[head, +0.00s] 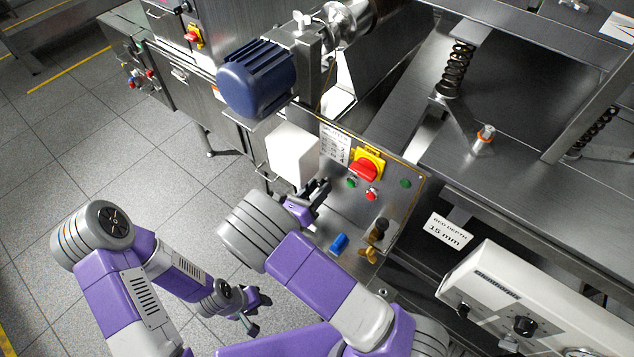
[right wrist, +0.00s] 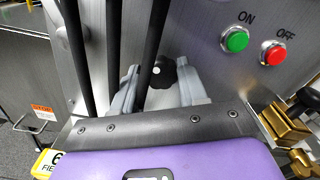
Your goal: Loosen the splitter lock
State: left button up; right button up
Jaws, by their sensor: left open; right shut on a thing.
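My right gripper (head: 318,190) is at the left side of the steel control panel (head: 330,222), left of the red and green buttons. In the right wrist view, a black lobed knob (right wrist: 168,73) with a pale centre shows between two grey-blue pieces at the front of my right gripper (right wrist: 157,78). The gripper is shut on this knob. No label shows on it, so I cannot tell for certain that it is the splitter lock. My left gripper (head: 254,308) is open and empty, low over the tiled floor.
The panel carries a red-and-yellow rotary switch (head: 366,169), a green ON button (right wrist: 235,40), a red OFF button (right wrist: 273,53), a blue part (head: 339,243) and brass fittings (head: 369,252). A blue motor (head: 256,79) stands above. Open floor (head: 150,170) lies to the left.

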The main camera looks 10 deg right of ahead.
jog(key=n+p, duration=0.3)
jog(key=n, duration=0.2)
jog(key=shift+w+n+p, duration=0.1)
jog(key=shift+n+p, duration=0.2)
jog(key=shift+p, duration=0.05)
jog(key=n+p, duration=0.1)
jog(key=n, duration=0.2)
jog(key=shift+f, duration=0.1)
jog(key=shift+a+f+n+p, duration=0.1)
jog(key=shift+n+p, duration=0.5)
jog(key=shift+n, duration=0.8)
jog(key=o, duration=1.1)
jog(key=shift+c, duration=0.2)
